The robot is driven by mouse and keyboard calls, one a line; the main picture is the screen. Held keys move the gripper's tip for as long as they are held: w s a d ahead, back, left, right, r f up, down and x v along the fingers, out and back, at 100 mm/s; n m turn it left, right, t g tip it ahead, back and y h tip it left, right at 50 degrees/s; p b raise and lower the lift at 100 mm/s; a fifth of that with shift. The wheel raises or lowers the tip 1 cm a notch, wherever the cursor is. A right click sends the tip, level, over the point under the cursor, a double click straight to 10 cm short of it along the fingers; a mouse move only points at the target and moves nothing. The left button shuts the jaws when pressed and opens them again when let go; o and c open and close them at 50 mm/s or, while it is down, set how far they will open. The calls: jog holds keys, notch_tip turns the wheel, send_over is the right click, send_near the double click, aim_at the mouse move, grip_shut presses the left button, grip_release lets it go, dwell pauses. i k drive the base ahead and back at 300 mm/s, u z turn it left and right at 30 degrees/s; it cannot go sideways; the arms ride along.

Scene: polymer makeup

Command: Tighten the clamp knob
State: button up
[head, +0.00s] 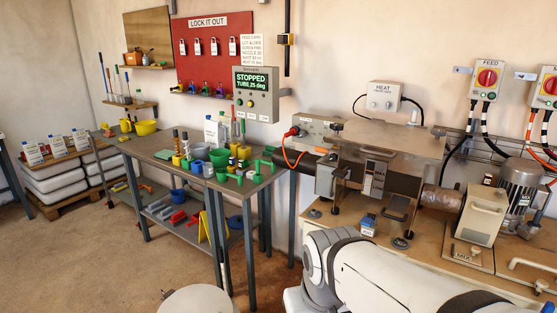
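A steel-cased machine (390,140) stands on the bench at the right. It has several small dark knobs and fittings: one on its top left (336,127), one on its top right (438,131) and a round dark one low in front (400,242). I cannot tell which of them is the clamp knob, or how tight any is. A grey box (325,180) hangs at the machine's left front. My gripper is not in view. My white arm crosses the lower right and covers part of the bench front.
A metal table (165,150) with cups, tools and green fittings stands left of the machine. A wall panel (252,80) reads "STOPPED". A motor (520,185) and a beige guard box (482,215) stand at the right. The floor at the lower left is clear.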

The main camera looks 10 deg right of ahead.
aim_at(333, 158)
jog(key=i, duration=1)
jog(key=u, duration=0.05)
